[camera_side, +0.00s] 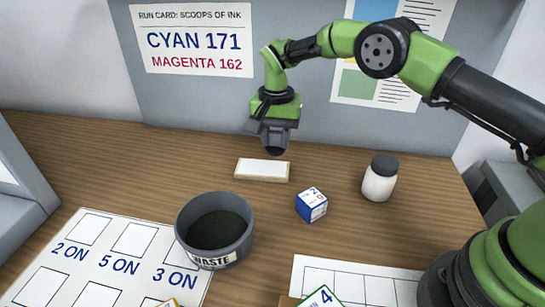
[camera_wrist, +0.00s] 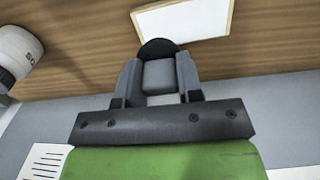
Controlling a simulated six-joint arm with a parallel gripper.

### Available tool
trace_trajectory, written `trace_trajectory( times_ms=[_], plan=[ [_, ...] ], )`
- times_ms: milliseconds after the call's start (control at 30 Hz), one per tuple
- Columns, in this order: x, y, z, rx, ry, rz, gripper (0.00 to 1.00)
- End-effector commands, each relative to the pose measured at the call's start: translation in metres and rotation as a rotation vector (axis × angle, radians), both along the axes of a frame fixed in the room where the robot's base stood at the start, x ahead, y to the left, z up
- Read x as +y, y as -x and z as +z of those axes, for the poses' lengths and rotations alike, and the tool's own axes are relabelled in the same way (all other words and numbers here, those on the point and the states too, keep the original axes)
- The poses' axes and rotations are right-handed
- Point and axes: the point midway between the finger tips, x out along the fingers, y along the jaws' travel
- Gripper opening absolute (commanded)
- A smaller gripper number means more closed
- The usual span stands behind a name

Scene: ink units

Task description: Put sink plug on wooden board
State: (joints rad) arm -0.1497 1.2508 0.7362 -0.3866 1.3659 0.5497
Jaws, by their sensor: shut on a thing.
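My gripper (camera_side: 273,138) points down and is shut on the sink plug (camera_side: 275,151), a small dark round piece. In the wrist view the plug (camera_wrist: 158,47) shows as a black rounded edge past the fingers (camera_wrist: 158,75); the rest of it is hidden. The wooden board (camera_side: 240,174) is a small flat block with a white top and pale wood edges. It lies on the table just below and in front of my gripper in the side view. The board (camera_wrist: 190,20) is also in the wrist view, partly cut off at the top. The plug appears held above the table.
A dark grey waste bin (camera_side: 190,235) stands front left of the board. A blue and white cube (camera_side: 311,205) and a white jar with dark lid (camera_side: 379,180) stand to the right. A printed sheet (camera_side: 95,265) lies front left. The table left of the board is clear.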

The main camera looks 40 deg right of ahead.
Motion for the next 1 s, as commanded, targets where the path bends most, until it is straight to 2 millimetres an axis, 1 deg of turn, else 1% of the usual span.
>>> trace_trajectory(
  times_ms=[33, 167, 300, 400, 767, 800, 900, 1000],
  plan=[
    [0.000, 0.000, -0.007, 0.003, 0.000, 0.001, 0.10],
    [0.000, 0.000, -0.020, 0.002, 0.001, 0.000, 0.10],
    [0.000, 0.000, -0.041, 0.001, 0.000, 0.000, 0.10],
    [0.000, 0.000, -0.049, 0.000, 0.000, 0.000, 0.10],
    [0.000, 0.000, -0.052, -0.001, 0.000, 0.000, 0.10],
    [0.000, 0.000, -0.053, -0.001, 0.000, 0.000, 0.38],
    [0.000, 0.000, -0.052, -0.001, 0.000, 0.000, 0.59],
    [0.000, 0.000, -0.052, -0.001, 0.000, 0.000, 0.59]
  ],
)
